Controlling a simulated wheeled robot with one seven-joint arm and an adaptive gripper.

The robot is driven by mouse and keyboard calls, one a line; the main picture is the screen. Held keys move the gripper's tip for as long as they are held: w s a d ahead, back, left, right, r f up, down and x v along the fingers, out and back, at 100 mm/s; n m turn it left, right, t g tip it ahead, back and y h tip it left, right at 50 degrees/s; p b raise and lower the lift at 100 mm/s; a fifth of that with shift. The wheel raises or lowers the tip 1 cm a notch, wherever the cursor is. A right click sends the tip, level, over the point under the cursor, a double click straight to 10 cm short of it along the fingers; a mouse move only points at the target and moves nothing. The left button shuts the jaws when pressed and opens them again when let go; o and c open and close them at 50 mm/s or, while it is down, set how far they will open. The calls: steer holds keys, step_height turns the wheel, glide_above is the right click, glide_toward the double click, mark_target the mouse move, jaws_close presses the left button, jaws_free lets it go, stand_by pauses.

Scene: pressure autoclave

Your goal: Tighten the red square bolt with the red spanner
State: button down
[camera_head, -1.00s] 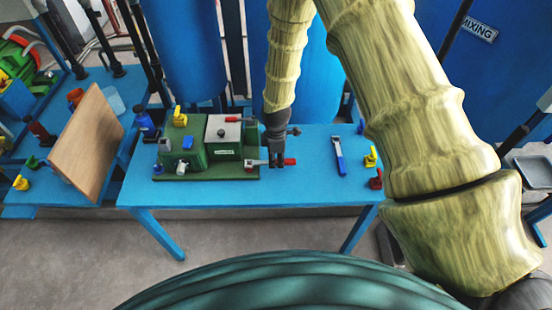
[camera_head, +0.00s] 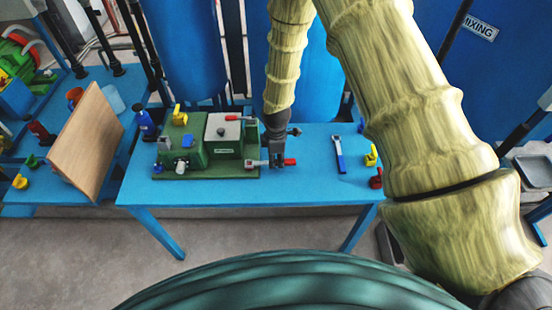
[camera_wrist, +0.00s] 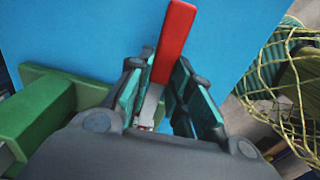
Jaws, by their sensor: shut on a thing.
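The red spanner (camera_head: 291,161) has a red handle and a grey metal head end. It lies roughly level at the right front corner of the green machine (camera_head: 222,171), its head end pointing left towards the machine. My gripper (camera_head: 277,164) points down and is shut on the spanner's shank. In the wrist view the red handle (camera_wrist: 176,40) extends beyond my gripper's teal fingers (camera_wrist: 160,92), with grey metal between them. A small reddish spot (camera_head: 250,164) shows at the head end. I cannot tell whether it is the red square bolt or how the head sits on it.
A blue spanner (camera_head: 339,155) lies on the blue table (camera_head: 220,194) to the right. Yellow (camera_head: 371,155) and red (camera_head: 376,178) pieces stand near the right edge. A blue bottle (camera_head: 146,123) stands left of the machine. A red-handled lever (camera_head: 236,118) is on top of the machine.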

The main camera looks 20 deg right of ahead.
mark_target(276, 161)
steer(key=shift+f+b, duration=0.4)
steer(key=shift+f, duration=0.35)
steer(key=c, duration=1.2)
jaws_free()
step_height(276, 161, up, 12)
